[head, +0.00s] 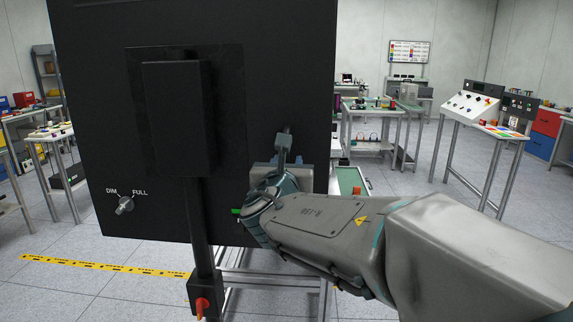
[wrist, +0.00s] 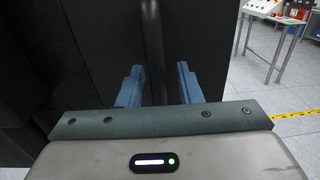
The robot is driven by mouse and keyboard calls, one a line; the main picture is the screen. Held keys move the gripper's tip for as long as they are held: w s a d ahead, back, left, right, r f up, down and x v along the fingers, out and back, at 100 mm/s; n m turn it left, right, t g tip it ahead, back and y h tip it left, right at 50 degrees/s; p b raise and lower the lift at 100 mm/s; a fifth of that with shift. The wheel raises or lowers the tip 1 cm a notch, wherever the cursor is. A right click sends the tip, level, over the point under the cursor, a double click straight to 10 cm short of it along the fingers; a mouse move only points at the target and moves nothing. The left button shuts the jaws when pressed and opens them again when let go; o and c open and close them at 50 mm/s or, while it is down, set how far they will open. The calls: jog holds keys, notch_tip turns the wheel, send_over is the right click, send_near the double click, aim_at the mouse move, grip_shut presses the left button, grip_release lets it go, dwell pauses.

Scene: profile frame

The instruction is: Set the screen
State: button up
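The large black screen (head: 270,60) is seen from its back, with a raised dark box (head: 178,115) on it and a dark pole (head: 200,230) below. A knob (head: 124,204) between the marks DIM and FULL sits at its lower left. An orange-red lever (head: 202,305) is on a clamp low on the pole. My gripper (head: 288,148) is at the right part of the screen's back. In the wrist view its blue fingers (wrist: 162,88) are apart, with a thin dark upright bar (wrist: 153,45) showing between them. I cannot tell whether they touch it.
A bench with a sloped control panel (head: 470,107) stands at the right. Work tables with small items (head: 50,131) stand at the left. A yellow-black floor strip (head: 105,264) runs in front at the left. Open tiled floor (head: 395,190) lies right of the screen.

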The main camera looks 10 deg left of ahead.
jog(key=shift+s, duration=0.1)
jog(key=s+b, duration=0.1)
jog(key=s, duration=1.2)
jog(key=shift+s, duration=0.35)
jog(key=shift+d, duration=0.1)
jog(key=s+d+f+m+g+h+p, duration=0.1)
jog(key=d+f+m+g+h, duration=0.25)
jog(key=d+f+m, duration=0.4)
jog(key=d+f+m+g+h+p, duration=0.15)
jog(key=d+f+m+g, duration=0.3)
jog(key=d+m, duration=0.55)
jog(key=s+d+f+m+g+y+p, duration=0.1)
jog(key=s+d+f+m+g+y, duration=0.1)
jog(key=m, duration=0.7)
jog(key=s+d+f+m+g+y, duration=0.2)
jog(key=s+d+f+m+g, duration=0.1)
jog(key=s+f+m+g, duration=0.2)
jog(key=s+f+m, duration=0.2)
jog(key=s+m, duration=0.2)
jog(key=m, duration=0.1)
jog(key=shift+y+p, duration=0.3)
jog(key=shift+p, duration=0.1)
jog(key=shift+s+f, duration=0.1)
